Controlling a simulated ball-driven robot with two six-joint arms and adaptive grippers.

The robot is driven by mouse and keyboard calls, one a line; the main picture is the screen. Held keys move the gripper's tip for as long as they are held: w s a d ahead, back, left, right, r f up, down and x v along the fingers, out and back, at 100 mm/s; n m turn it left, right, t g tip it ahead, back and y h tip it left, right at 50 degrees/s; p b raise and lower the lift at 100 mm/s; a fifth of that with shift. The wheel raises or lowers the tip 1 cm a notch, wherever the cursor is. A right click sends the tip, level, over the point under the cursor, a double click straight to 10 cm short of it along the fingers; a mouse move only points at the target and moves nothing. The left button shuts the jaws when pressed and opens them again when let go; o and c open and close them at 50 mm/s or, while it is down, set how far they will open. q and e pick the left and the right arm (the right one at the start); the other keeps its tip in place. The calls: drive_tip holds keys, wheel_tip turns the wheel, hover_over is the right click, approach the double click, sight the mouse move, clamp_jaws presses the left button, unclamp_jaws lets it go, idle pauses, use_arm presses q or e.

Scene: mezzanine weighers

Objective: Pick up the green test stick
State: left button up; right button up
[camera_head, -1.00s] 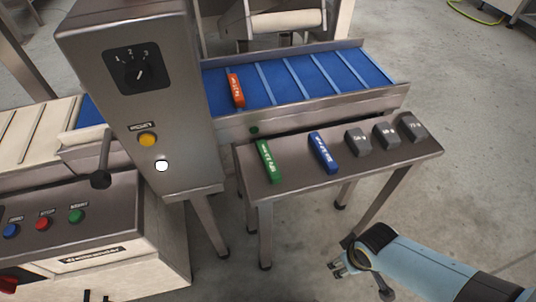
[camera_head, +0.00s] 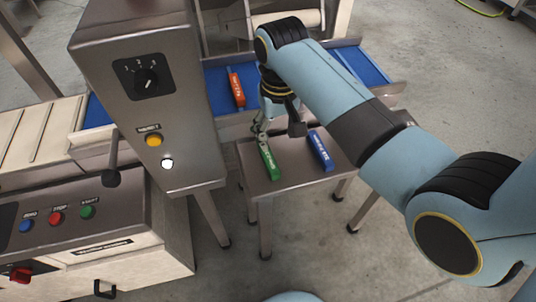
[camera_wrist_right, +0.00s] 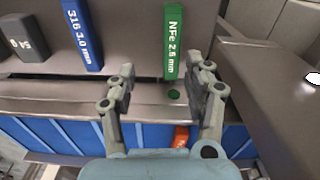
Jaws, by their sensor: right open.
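The green test stick (camera_head: 269,160) lies on the left part of a small steel stand (camera_head: 290,178). In the right wrist view the stick (camera_wrist_right: 176,38) bears the label "NFe 2.5 mm". My right gripper (camera_head: 259,134) is open at the stick's far end. In the wrist view its two fingers (camera_wrist_right: 166,70) appear on either side of the stick's near end, closer to the right finger. The height of the fingers above the stand cannot be told. My left gripper is out of view.
A blue stick (camera_head: 320,150) lies right of the green one. A grey block (camera_wrist_right: 30,45) shows in the wrist view; my arm hides that area in the head view. A red stick (camera_head: 237,90) lies on the blue conveyor behind. A steel control column (camera_head: 190,110) stands left.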

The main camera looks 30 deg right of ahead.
drive_tip(key=w+r, duration=0.2)
hover_over(268, 158)
drive_tip(key=w+d, duration=0.1)
drive_tip(key=w, duration=0.1)
wheel_tip(268, 158, down, 5)
drive_tip(key=shift+r+b, duration=0.1)
drive_tip(key=shift+b, duration=0.35)
drive_tip(key=f, duration=0.2)
drive_tip(key=f+b, duration=0.1)
drive_tip(key=f, duration=0.2)
drive_tip(key=shift+w+a+f, duration=0.1)
drive_tip(key=shift+w+f, duration=0.15)
drive_tip(key=shift+f, duration=0.05)
clamp_jaws()
